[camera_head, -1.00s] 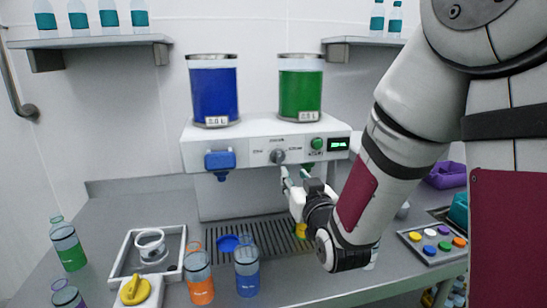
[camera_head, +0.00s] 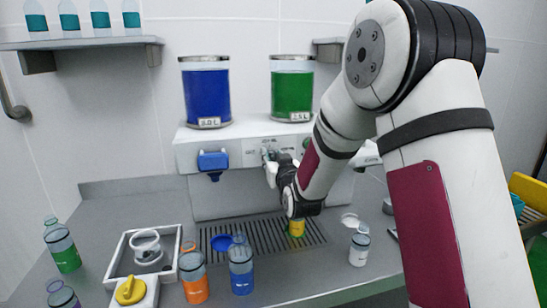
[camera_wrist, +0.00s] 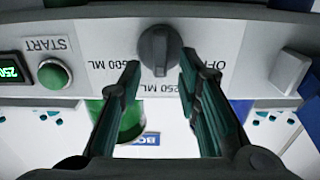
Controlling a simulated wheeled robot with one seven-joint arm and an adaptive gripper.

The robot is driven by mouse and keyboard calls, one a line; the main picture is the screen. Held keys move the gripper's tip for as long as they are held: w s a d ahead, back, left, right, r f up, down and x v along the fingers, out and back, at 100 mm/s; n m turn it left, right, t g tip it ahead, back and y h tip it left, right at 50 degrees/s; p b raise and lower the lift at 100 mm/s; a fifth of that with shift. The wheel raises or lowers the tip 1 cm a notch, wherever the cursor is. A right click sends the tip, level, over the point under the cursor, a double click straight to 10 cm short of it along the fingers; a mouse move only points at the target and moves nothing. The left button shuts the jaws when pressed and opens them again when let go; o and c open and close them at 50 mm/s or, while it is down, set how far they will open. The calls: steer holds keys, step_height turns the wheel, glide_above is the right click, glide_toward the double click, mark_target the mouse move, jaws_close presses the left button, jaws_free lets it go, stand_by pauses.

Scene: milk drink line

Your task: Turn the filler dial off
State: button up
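The filler dial (camera_wrist: 155,50) is a dark grey knob on the filler's white front panel, seen upside down in the wrist view. OFF is printed to its right there, 500 ML to its left and 250 ML below. Its grip ridge stands upright in that picture, in line with the 250 ML mark. My gripper (camera_wrist: 159,66) is open, with one dark green finger on each side of the knob and gaps still visible. In the head view my gripper (camera_head: 269,162) is at the panel and largely covers the dial.
The green START button (camera_wrist: 53,75) and lit display (camera_wrist: 9,67) are beside the dial. A blue lever (camera_head: 213,161) is on the panel's left. Several bottles stand in front.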

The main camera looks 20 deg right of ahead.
steer(key=shift+w, duration=0.15)
jaws_close()
steer(key=shift+a+n, duration=0.1)
steer(key=shift+n, duration=0.2)
steer(key=n+b, duration=0.1)
steer(key=n, duration=0.2)
steer(key=n+b, duration=0.1)
steer(key=n, duration=0.3)
steer(key=a+n+b, duration=0.1)
steer(key=n+b, duration=0.1)
steer(key=n, duration=0.2)
steer(key=shift+a+f, duration=0.1)
steer(key=shift+f, duration=0.3)
steer(key=shift+n, duration=0.3)
jaws_free()
